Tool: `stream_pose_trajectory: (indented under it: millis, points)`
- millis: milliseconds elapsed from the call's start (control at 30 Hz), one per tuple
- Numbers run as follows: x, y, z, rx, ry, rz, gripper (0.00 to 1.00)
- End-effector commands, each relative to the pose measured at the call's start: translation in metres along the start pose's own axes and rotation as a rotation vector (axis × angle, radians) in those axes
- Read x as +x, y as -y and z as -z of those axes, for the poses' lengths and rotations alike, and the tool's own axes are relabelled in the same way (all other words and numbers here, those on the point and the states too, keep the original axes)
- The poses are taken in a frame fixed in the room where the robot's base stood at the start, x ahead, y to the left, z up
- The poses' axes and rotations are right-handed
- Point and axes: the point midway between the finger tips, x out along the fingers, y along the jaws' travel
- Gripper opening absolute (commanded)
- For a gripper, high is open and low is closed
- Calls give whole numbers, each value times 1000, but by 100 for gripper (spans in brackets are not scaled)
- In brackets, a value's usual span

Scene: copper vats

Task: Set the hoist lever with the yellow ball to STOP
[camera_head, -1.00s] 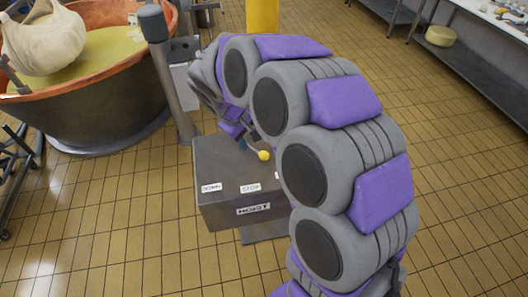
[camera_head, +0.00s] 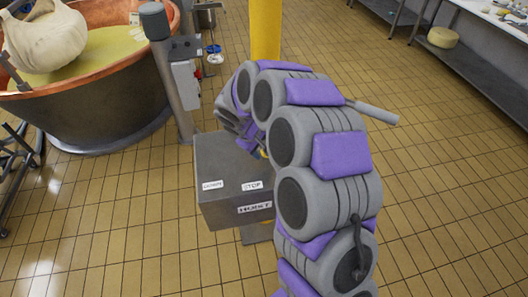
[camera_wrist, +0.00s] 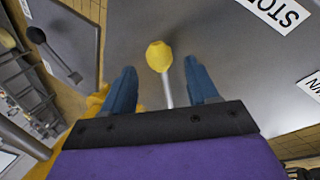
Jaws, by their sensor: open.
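The yellow ball (camera_wrist: 159,56) tops a thin pale lever rod (camera_wrist: 167,92) in the wrist view. My gripper (camera_wrist: 160,72) is open, its two blue fingers on either side of the rod, with the ball near the fingertips. I see no finger closed on it. The STOP label (camera_wrist: 274,12) lies up and right of the ball, and a partly cut-off label (camera_wrist: 311,86) lies farther right. In the head view the grey hoist box (camera_head: 225,165) shows a STOP label (camera_head: 252,186) and a HOIST plate (camera_head: 254,208); my arm hides the lever almost wholly.
A copper vat (camera_head: 105,105) stands at the left, a grey post (camera_head: 172,80) between it and the box. A yellow post (camera_head: 264,30) rises behind my arm. Shelving (camera_head: 480,65) is at the upper right. Tiled floor at the right is clear.

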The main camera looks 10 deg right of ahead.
Motion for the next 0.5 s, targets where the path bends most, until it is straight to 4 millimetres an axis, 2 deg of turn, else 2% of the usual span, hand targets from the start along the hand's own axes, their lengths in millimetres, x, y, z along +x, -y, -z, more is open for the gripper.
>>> stream_pose_trajectory:
  millis: [33,200,500]
  points:
    - [10,1,-1,1,2,2,59]
    - [28,0,0,2,-3,0,59]
    - [36,-1,0,2,-4,0,59]
